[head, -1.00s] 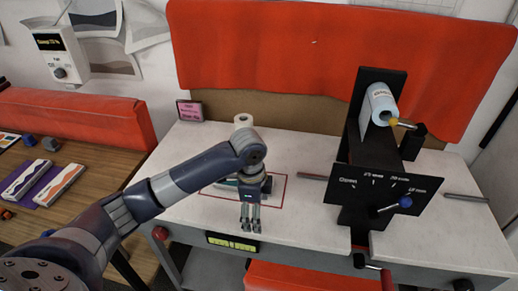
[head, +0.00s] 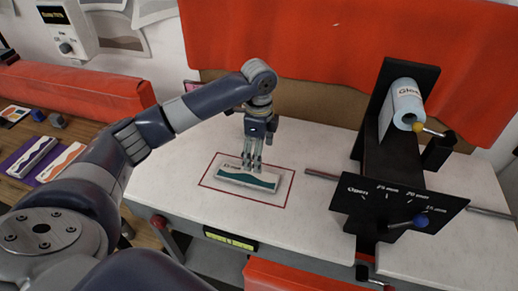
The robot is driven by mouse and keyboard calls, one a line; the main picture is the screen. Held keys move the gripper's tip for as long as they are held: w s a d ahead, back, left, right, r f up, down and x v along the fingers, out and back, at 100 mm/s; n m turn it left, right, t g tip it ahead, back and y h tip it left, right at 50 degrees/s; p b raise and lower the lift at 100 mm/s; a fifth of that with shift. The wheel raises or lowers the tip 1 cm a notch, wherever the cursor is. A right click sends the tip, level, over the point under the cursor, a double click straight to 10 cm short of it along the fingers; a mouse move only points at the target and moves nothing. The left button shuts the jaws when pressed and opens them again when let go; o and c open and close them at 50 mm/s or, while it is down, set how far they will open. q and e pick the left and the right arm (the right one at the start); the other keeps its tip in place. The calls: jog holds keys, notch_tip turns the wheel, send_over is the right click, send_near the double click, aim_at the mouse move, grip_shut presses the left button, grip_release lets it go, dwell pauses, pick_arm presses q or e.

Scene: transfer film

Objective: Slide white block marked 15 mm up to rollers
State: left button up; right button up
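A white block (head: 236,178) with a teal wavy stripe on its near side lies inside the red outlined rectangle on the white bench. Small dark print on its top is too small to read surely. My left gripper (head: 252,167) is directly above the block, fingers pointing down with tips at its top or far edge. I cannot tell whether they touch it or how far they are spread. The black machine (head: 384,167) stands to the right, with a dial plate (head: 395,208) and blue knob. Its rollers are not clearly visible. My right gripper is out of view.
A blue film roll (head: 407,100) sits high on the machine. A metal bar (head: 322,174) sticks out at its left. The bench top (head: 312,218) between block and machine is clear. Striped blocks (head: 60,162) lie on a wooden table at left.

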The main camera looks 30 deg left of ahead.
pick_arm(q)
jog(key=p, duration=0.1)
send_over(259, 178)
notch_tip(259, 178, down, 6)
jog(key=shift+r, duration=0.15)
notch_tip(259, 178, down, 4)
jog(key=shift+r+p, duration=0.25)
jog(key=shift+p, duration=0.25)
jog(key=shift+f, duration=0.45)
jog(key=c, duration=1.2)
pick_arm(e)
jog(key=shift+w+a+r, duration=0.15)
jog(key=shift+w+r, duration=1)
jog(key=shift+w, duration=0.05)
